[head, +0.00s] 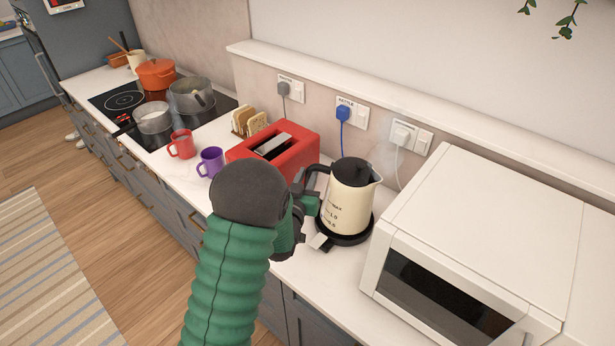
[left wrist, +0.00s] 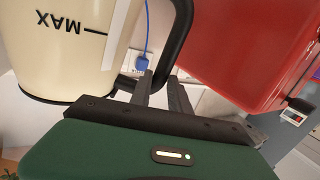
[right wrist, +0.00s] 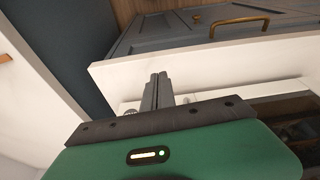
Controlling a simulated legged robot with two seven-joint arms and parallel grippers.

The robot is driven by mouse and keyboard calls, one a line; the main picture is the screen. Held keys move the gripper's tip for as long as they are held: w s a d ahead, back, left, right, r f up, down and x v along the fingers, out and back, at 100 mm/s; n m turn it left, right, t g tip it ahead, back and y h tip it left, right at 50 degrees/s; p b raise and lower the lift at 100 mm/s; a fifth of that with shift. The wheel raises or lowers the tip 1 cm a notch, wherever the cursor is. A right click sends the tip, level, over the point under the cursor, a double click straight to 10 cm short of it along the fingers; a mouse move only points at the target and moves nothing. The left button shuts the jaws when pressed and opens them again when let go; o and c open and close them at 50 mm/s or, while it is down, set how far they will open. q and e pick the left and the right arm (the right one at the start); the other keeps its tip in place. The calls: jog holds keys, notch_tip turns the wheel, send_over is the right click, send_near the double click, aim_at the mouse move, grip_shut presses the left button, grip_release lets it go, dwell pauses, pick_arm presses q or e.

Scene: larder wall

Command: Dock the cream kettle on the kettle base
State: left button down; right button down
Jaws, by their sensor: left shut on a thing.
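The cream kettle (head: 347,205), with a black lid and black handle, stands upright over the black kettle base (head: 345,239) on the counter. I cannot tell whether it is seated or slightly above it; the kettle covers most of the base. My left gripper (head: 307,199) is shut on the kettle's handle, on the left side of the kettle. In the left wrist view the fingers (left wrist: 162,92) meet the black handle (left wrist: 178,42) beside the cream body (left wrist: 78,48). My right gripper (right wrist: 158,90) shows only in the right wrist view, its fingers together with nothing visible between them.
A red toaster (head: 290,140) stands close behind my left gripper, and a white microwave (head: 480,240) is right of the kettle. A blue plug (head: 343,113) with its cord is behind the kettle. Purple (head: 210,161) and red (head: 182,144) mugs stand left. Drawers (right wrist: 190,35) face my right gripper.

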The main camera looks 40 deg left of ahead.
pick_arm(q)
jog(key=c, duration=1.5)
grip_release()
jog(key=shift+f, duration=0.1)
jog(key=shift+s+f, duration=0.1)
jog(key=shift+f, duration=0.15)
jog(key=p+v, duration=0.7)
jog(key=v, duration=0.4)
jog(key=shift+r, duration=0.2)
